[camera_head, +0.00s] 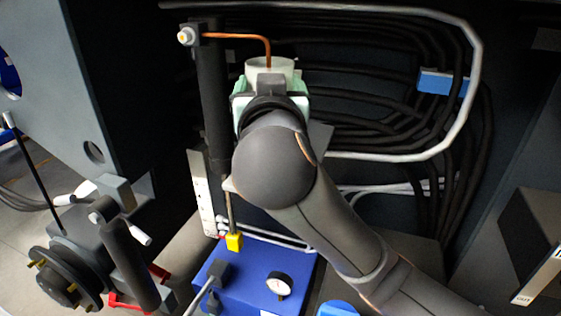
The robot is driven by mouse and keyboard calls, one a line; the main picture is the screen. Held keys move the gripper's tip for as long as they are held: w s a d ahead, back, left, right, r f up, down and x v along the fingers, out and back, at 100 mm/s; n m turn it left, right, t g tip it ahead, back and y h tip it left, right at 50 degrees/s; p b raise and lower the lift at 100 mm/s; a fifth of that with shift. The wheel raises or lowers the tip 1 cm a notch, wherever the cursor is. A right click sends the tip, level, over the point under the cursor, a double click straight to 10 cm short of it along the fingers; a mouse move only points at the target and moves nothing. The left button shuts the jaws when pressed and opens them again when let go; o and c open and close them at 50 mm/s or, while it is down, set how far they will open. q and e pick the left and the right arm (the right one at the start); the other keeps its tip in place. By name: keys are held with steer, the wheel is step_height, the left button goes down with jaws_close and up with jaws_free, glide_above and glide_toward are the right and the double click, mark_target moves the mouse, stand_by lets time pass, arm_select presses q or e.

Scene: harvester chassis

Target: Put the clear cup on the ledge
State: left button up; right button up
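The pale, translucent cup (270,67) is upright under the bent end of a copper pipe (240,36), near the top middle. Its rim shows; its lower part is hidden behind my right gripper (270,88). My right arm comes in from the lower right and covers the middle of the view. The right gripper is right at the cup, but its fingertips are hidden, so I cannot see whether it grips it. A grey plate (319,140), possibly the ledge, shows partly beside my wrist. My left gripper is not in view.
A black upright post (213,105) stands just left of the cup. Black hoses (390,115) and a grey pipe (478,60) fill the right. A blue box (250,290) with a gauge (279,286) sits below. Machinery (105,250) stands at lower left.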

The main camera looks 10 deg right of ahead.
step_height(320, 180, down, 10)
steer(key=shift+s+r, duration=0.1)
stand_by(0.4)
steer(key=shift+f+b, duration=0.25)
steer(key=shift+b, duration=0.15)
steer(key=o, duration=1.3)
steer(key=shift+r, duration=0.1)
steer(key=shift+r+p, duration=0.25)
steer(key=shift+p, duration=0.05)
steer(key=v, duration=1.2)
steer(key=shift+f, duration=0.15)
